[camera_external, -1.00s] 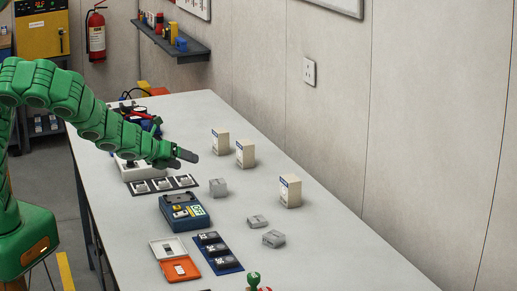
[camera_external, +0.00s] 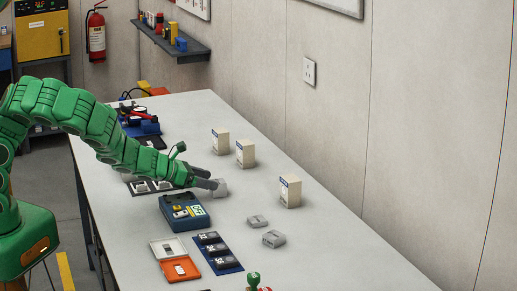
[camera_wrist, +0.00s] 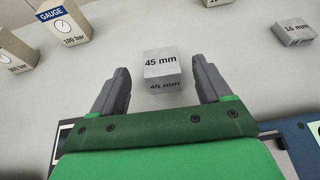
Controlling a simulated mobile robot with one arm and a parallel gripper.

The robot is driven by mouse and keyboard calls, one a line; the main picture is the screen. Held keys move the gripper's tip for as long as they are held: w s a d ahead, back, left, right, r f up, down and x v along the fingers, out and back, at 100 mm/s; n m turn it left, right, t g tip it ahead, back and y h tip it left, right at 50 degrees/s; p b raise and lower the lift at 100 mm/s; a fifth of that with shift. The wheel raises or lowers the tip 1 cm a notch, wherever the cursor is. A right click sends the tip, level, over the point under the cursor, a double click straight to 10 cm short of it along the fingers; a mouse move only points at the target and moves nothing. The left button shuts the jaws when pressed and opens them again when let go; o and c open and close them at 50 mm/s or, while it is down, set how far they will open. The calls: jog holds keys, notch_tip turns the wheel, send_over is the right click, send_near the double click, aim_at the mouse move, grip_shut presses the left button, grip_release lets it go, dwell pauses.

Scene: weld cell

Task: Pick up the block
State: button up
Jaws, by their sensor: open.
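A grey metal block (camera_wrist: 162,64) marked "45 mm" stands on the table, centred between and just ahead of the fingertips in the wrist view. It also shows in the external view (camera_external: 221,187), partly hidden behind the fingers. My gripper (camera_wrist: 162,80) is open and empty, with one dark finger on each side of the block and clear gaps to it. In the external view my gripper (camera_external: 211,180) is low over the table, reaching the block from the left. Two smaller grey blocks lie nearer the camera, one (camera_external: 257,221) and another (camera_external: 273,239).
Boxes marked "GAUGE", one (camera_wrist: 64,28) at upper left in the wrist view, stand along the table's wall side. A blue device (camera_external: 185,212) sits close in front of my gripper. A "16 mm" block (camera_wrist: 294,32) is at right in the wrist view. Bare table surrounds the 45 mm block.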

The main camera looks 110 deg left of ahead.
aim_at(221, 181)
jog(key=shift+x, duration=2.2)
jog(key=shift+w+a+f, duration=0.3)
jog(key=shift+w+f, duration=0.05)
jog(key=shift+w, duration=0.05)
jog(key=c, duration=1.2)
